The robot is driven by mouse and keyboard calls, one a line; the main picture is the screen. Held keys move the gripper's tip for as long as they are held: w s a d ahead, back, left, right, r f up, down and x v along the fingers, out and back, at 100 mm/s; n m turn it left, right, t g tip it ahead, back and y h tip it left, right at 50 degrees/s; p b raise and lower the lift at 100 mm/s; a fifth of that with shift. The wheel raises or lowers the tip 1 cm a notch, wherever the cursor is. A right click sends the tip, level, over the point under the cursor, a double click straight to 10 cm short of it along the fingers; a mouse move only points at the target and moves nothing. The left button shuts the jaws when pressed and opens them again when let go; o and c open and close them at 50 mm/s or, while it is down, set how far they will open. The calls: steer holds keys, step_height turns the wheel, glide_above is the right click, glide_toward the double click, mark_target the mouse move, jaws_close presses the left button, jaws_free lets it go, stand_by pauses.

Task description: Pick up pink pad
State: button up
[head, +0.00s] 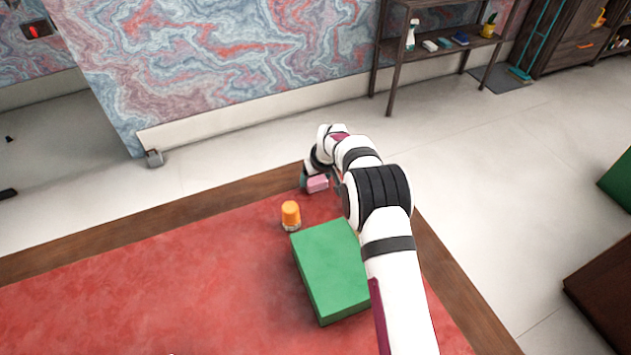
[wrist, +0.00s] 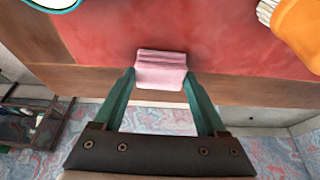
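The pink pad (head: 317,184) is a small block at the far end of the desk, by the wooden border. In the wrist view the pink pad (wrist: 162,70) sits between the teal fingertips of my gripper (wrist: 161,78), and both fingers lie flush against its sides. My gripper looks shut on it. In the head view my gripper (head: 316,180) is partly hidden by my own wrist. I cannot tell whether the pad touches the desk or is slightly above it.
An orange-capped jar (head: 290,215) stands close to the pad, also at the wrist view's upper right (wrist: 300,28). A large green box (head: 330,272) lies nearer. A teal-rimmed white thing (wrist: 52,4) is cut off at the wrist view's top left. The red desk's left side (head: 130,300) is clear.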

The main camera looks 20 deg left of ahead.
mark_target(322, 181)
steer(key=c, duration=0.4)
steer(key=shift+c, duration=0.2)
steer(key=shift+r, duration=0.15)
steer(key=shift+r, duration=0.35)
steer(key=r, duration=0.1)
steer(key=d+r, duration=0.1)
steer(key=r, duration=0.2)
steer(key=shift+d, duration=0.25)
steer(key=d+r, duration=0.6)
steer(key=d, duration=0.4)
steer(key=o, duration=0.8)
steer(key=shift+d, duration=0.1)
steer(key=c, duration=0.6)
